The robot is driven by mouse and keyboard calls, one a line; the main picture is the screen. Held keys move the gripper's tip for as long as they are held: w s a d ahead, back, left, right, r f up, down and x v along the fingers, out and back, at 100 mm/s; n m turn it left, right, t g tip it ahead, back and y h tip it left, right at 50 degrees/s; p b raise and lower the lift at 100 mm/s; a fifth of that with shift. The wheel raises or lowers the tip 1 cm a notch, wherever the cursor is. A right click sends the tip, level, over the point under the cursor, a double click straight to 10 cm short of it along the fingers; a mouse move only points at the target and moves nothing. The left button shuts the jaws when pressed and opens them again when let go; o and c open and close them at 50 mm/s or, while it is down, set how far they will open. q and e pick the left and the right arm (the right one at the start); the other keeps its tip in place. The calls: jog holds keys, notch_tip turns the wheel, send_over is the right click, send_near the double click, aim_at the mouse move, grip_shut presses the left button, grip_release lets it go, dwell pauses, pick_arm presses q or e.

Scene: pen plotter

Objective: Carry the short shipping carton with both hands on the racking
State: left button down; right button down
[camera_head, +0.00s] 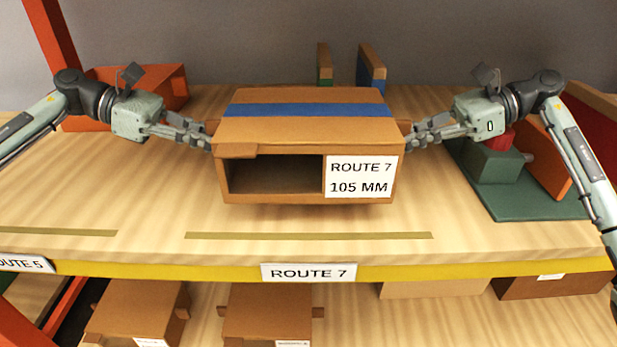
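The short shipping carton (290,130) is a brown box with a blue band across its top, an open front recess and a label reading "ROUTE 7 105 MM". It is level over the upper shelf of the racking (110,205), with a shadow below it; I cannot tell how large any gap is. My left gripper (208,142) is at the carton's left side and my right gripper (408,138) at its right side. Both reach the side tabs, and the fingers look closed on them, though the tabs are partly hidden.
A "ROUTE 7" label (308,273) is on the yellow shelf edge (180,271), behind which lies an olive strip (310,236). A green fixture (520,190) stands right, an orange bin (170,85) back left. Brown cartons (265,315) sit on the lower shelf. An orange post (50,40) stands left.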

pick_arm(q)
jog(key=shift+f, duration=0.1)
pick_arm(e)
jog(key=shift+f, duration=0.1)
